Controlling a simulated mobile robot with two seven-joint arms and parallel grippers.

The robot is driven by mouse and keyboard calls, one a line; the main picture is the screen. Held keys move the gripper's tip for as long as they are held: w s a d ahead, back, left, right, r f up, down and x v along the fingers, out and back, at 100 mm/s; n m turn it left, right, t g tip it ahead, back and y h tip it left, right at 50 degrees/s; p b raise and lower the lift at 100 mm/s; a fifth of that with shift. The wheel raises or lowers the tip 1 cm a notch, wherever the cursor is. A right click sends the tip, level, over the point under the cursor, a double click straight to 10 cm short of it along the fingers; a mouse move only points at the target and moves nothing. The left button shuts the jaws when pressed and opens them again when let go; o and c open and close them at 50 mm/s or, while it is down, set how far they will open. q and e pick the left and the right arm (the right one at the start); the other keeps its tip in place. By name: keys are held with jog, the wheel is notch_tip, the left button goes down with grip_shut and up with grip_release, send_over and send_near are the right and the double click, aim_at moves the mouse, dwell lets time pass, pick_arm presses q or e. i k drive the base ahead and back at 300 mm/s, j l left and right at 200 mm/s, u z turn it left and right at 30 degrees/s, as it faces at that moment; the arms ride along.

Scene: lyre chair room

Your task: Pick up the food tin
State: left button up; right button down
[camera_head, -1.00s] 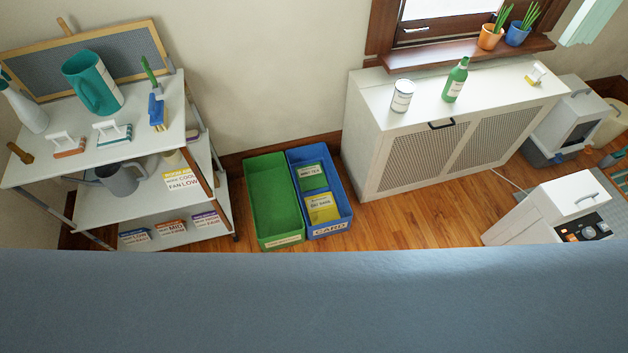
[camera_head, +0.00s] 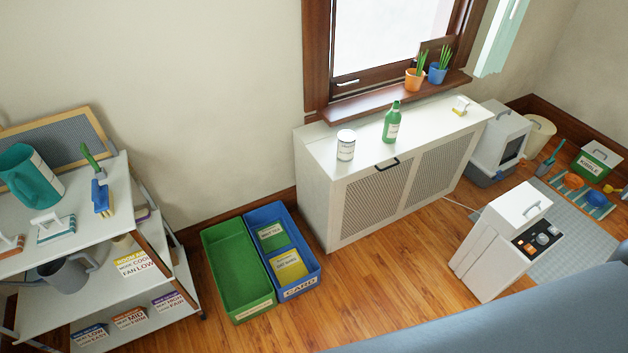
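The food tin is most likely the white can with a printed label (camera_head: 346,145), standing upright on the left part of the white radiator cabinet's top (camera_head: 318,146). A green bottle (camera_head: 391,123) stands upright to its right, apart from it. Nothing covers the can. Neither of my grippers shows in the head view, so their state is hidden.
A green bin (camera_head: 225,238) and a blue bin (camera_head: 314,262) with boxes stand on the floor left of the cabinet. A shelf cart (camera_head: 85,240) is at left. A white appliance (camera_head: 484,262) stands at right. A blue-grey surface (camera_head: 530,315) fills the bottom right.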

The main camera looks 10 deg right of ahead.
aim_at(347, 139)
jog(key=i+l, duration=0.15)
jog(key=l, duration=0.25)
jog(key=i+l, duration=0.15)
jog(key=l, duration=0.25)
jog(key=i+l, duration=0.15)
jog(key=l, duration=0.25)
jog(key=i+l, duration=0.15)
jog(key=l, duration=0.3)
jog(key=i+l, duration=0.15)
jog(key=l, duration=0.25)
jog(key=i+l, duration=0.1)
jog(key=l, duration=0.3)
